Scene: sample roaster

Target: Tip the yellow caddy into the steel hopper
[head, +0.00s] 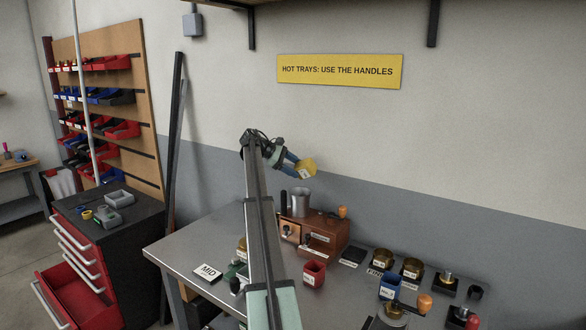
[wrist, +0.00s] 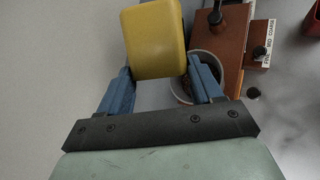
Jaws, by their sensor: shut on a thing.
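My gripper (head: 294,164) is shut on the yellow caddy (head: 309,166), which it holds in the air above the steel hopper (head: 300,202). The caddy looks tilted in the head view, with a pale label on its lower side. In the wrist view the caddy (wrist: 155,40) sits between the blue fingers (wrist: 158,70). The hopper (wrist: 173,98) shows below it, partly hidden by the caddy and the right finger. Something dark and reddish shows inside the hopper, too small to identify. The caddy's opening and contents are hidden.
The hopper stands on a copper-brown roaster (head: 322,236) with knobs. A red caddy (head: 314,273), a blue caddy (head: 389,287) and several brass-coloured tins (head: 412,267) stand on the steel bench (head: 205,246). A MID card (head: 208,272) lies at the left. My arm hides the bench's middle.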

